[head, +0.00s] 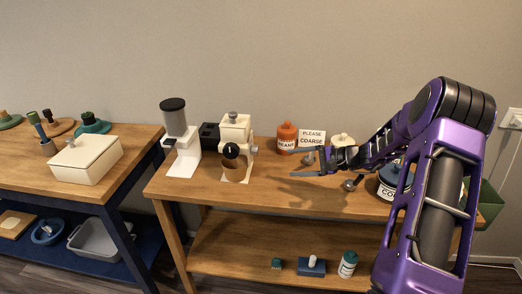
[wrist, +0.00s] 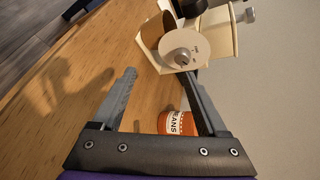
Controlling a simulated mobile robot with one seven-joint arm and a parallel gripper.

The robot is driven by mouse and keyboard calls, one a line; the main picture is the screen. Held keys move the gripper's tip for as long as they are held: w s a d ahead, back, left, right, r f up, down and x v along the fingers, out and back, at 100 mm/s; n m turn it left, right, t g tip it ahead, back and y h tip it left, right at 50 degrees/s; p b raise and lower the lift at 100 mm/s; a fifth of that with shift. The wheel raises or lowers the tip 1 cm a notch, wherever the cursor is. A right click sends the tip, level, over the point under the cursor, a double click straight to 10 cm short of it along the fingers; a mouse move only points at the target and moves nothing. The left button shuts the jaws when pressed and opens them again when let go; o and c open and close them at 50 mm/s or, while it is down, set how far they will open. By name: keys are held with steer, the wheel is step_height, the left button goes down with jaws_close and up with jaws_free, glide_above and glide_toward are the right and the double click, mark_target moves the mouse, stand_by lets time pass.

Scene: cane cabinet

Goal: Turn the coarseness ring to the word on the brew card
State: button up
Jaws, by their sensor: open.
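The brew card (head: 312,138) stands at the back of the right table and reads "PLEASE COARSE". A cream machine (head: 236,135) stands left of it. In the wrist view, a round cream dial (wrist: 176,42) with a grey centre knob (wrist: 182,58) and small dark marks shows on this machine's side. It appears to be the coarseness ring; its marks are too small to read. My gripper (head: 300,167) is open and empty above the table, right of the machine. In the wrist view my gripper (wrist: 160,75) has its right fingertip overlapping the dial's lower edge; contact cannot be told.
An orange beans jar (head: 287,136) stands behind my gripper and shows near the right finger (wrist: 175,123). A white machine with a clear hopper (head: 175,125) stands at the table's left. A small metal tool (head: 352,183) lies right of my gripper. The front middle is clear.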

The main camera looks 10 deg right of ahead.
mark_target(255, 150)
steer(key=w+a+f+m+t, duration=0.2)
steer(key=w+a, duration=0.7)
steer(key=w, duration=0.2)
steer(key=shift+w+a+f+t+y, duration=0.2)
steer(key=shift+a+t+y, duration=0.1)
steer(key=shift+t, duration=0.1)
steer(key=shift+r, duration=0.1)
steer(key=shift+c, duration=0.3)
steer(key=shift+p, duration=0.3)
jaws_close()
